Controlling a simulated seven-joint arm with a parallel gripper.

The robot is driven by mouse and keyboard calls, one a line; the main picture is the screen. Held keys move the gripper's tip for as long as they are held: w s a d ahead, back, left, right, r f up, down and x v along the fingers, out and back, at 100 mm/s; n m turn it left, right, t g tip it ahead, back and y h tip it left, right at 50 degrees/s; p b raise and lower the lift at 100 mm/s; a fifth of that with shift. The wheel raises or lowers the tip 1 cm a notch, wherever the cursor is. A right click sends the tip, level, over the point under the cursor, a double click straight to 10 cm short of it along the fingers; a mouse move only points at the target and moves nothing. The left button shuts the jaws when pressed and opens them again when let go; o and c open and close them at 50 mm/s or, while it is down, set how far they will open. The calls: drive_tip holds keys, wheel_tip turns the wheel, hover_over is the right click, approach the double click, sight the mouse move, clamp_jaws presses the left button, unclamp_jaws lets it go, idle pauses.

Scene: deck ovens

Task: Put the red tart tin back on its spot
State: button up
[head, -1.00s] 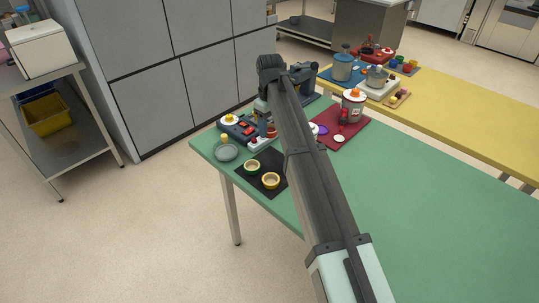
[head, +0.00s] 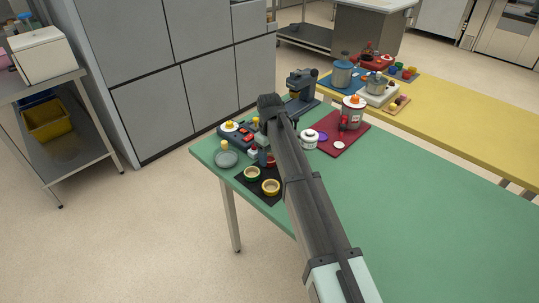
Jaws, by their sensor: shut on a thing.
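The red tart tin (head: 271,161) shows only as a small red patch at the tips of my gripper (head: 265,161), which is shut on it. They are at the back right of a black mat (head: 244,181) on the green table. I cannot tell whether the tin touches the mat. My arm hides the right part of the mat.
A grey plate (head: 226,159) and a blue device (head: 236,132) with coloured parts stand left of my gripper. The green table (head: 420,215) is clear at the front right.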

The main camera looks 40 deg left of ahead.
drive_tip(key=shift+f, duration=0.1)
drive_tip(key=o, duration=1.1)
drive_tip(key=shift+c, duration=0.2)
wheel_tip(320, 180, up, 12)
drive_tip(key=shift+r, duration=0.2)
